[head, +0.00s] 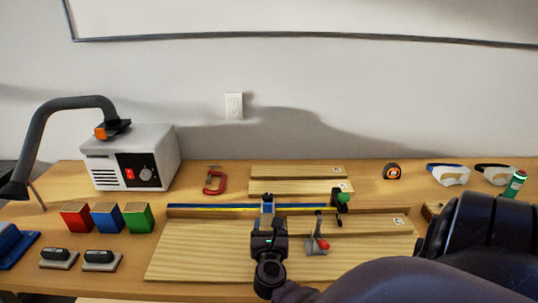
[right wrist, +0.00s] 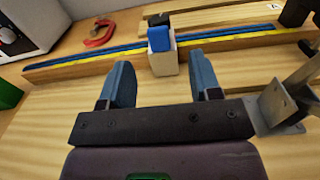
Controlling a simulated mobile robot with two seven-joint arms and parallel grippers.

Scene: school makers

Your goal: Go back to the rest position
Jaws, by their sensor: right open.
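My right gripper (head: 267,222) is over the wooden board (head: 195,255) in the middle of the workbench. In the right wrist view its two blue fingers (right wrist: 163,82) are spread apart with nothing between them. A pale block with a blue top (right wrist: 162,55) stands just beyond the fingertips, against the blue and yellow strip (right wrist: 90,62). I cannot tell whether the fingers touch it. My right arm comes in from the lower right. My left gripper is not in view.
A toggle clamp (head: 318,243) with a red tip is close on the gripper's right. Red, blue and green blocks (head: 107,218) and two black-handled pieces (head: 102,257) lie left. A grey soldering station (head: 130,160), red C-clamp (head: 214,181), tape measure (head: 392,171) and goggles (head: 449,174) are farther back.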

